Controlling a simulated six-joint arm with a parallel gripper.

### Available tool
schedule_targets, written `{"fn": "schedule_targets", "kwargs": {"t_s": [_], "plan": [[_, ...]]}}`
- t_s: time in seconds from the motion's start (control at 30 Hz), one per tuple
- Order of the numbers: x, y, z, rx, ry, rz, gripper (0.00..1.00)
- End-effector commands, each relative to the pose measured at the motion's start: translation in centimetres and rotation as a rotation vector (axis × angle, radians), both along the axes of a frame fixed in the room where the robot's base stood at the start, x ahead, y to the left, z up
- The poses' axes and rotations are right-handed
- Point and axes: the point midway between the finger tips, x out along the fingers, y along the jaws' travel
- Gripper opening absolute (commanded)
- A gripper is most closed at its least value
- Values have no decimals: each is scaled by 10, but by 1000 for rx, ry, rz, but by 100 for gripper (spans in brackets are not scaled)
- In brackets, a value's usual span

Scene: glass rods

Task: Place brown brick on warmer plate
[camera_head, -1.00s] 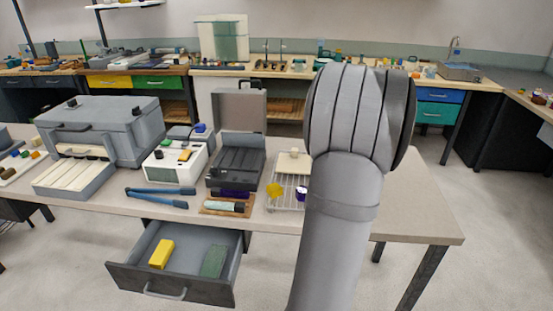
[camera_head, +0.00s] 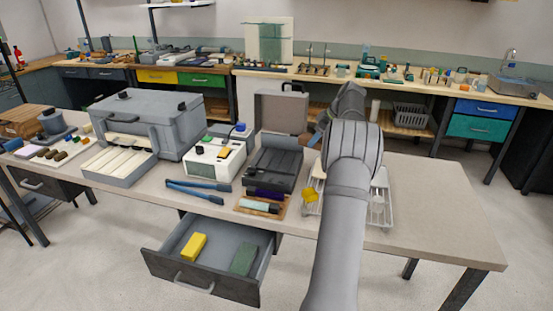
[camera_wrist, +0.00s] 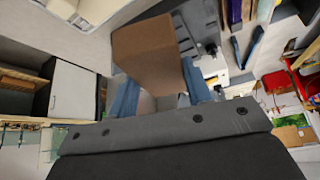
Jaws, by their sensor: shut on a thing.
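The brown brick (camera_wrist: 146,52) is held between the blue fingers of my gripper (camera_wrist: 158,86) in the wrist view. In the head view, a small brown part of the brick (camera_head: 313,140) shows beside my gripper (camera_head: 322,122), above the open dark case; my arm hides much of this area. A white box-shaped device (camera_head: 216,157) with small coloured parts on top stands left of the case. I cannot tell for sure whether its top is the warmer plate.
The open dark case (camera_head: 275,165) has a raised lid. Blue tongs (camera_head: 200,191) lie near the table's front edge. An open drawer (camera_head: 215,255) holds a yellow block (camera_head: 194,246) and a green block (camera_head: 243,259). A wire rack (camera_head: 380,205) is partly behind my arm. The table's right end is clear.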

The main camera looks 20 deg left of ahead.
Motion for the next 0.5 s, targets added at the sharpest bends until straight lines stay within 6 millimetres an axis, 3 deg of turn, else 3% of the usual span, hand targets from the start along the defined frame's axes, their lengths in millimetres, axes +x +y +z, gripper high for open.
{"fn": "schedule_targets", "kwargs": {"t_s": [0.1, 0.2, 0.37, 0.5], "plan": [[1, 23, 1, 1, -1, 131, 13], [0, 34, 3, 1, 0, 202, 13], [-1, 45, 2, 0, 1, 257, 13], [3, 66, -11, 0, 2, 267, 13]]}}
